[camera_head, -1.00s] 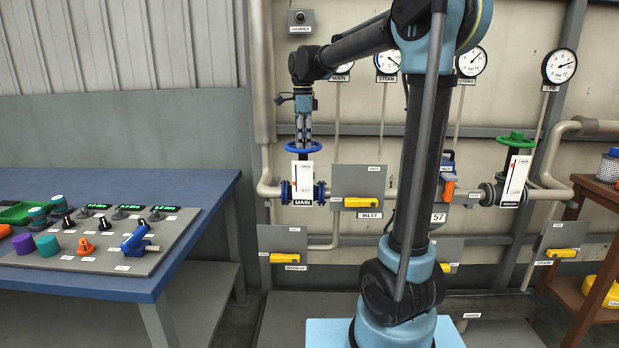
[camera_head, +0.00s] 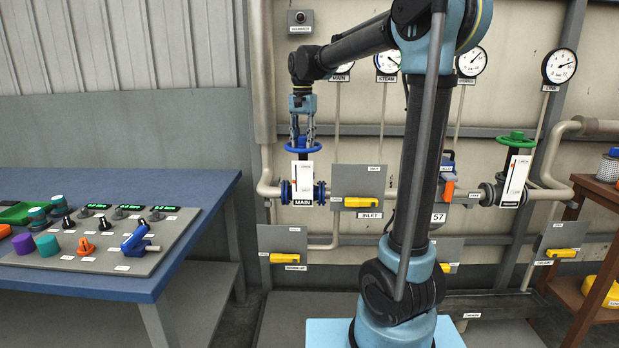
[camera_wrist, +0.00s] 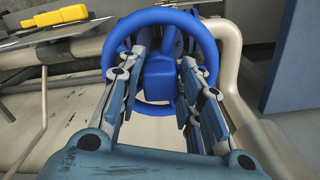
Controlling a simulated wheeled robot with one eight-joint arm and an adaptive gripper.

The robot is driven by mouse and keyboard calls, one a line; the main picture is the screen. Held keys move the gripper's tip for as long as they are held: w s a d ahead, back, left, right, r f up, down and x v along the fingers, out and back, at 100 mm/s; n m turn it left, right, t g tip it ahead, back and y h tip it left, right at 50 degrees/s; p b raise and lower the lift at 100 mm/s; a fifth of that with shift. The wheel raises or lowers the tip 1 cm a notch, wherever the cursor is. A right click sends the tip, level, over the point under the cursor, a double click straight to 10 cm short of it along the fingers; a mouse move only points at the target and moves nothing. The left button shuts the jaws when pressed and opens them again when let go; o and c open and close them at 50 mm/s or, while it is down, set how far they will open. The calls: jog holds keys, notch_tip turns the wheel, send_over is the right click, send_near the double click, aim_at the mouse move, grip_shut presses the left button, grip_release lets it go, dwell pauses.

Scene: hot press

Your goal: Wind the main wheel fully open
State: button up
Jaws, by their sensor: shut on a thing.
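The main wheel (camera_head: 316,147) is a blue handwheel lying flat on top of the valve above the MAIN label (camera_head: 302,203). My gripper (camera_head: 302,136) comes straight down on it from above. In the wrist view the blue rim (camera_wrist: 150,18) rings a blue central hub (camera_wrist: 160,75). The two fingers of my gripper (camera_wrist: 160,68) stand apart inside the rim, one each side of the hub, and are shut on the wheel. Exact finger contact is partly hidden. A white indicator plate (camera_head: 302,175) stands in front of the valve stem; its reading is too small to tell.
A panel with a yellow INLET handle (camera_head: 360,202) is close right of the valve. A green handwheel (camera_head: 516,139) is farther right. Round gauges (camera_head: 387,61) hang above. A blue table with a control panel (camera_head: 110,240) stands left. A beige pipe (camera_wrist: 232,75) bends beside the wheel.

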jog(key=n, duration=0.5)
jog(key=shift+s, duration=0.1)
jog(key=shift+n, duration=0.6)
jog(key=n, duration=0.3)
jog(key=shift+n, duration=0.3)
jog(key=n, duration=0.4)
jog(key=shift+n, duration=0.4)
jog(key=n, duration=0.8)
jog(key=shift+n, duration=1.8)
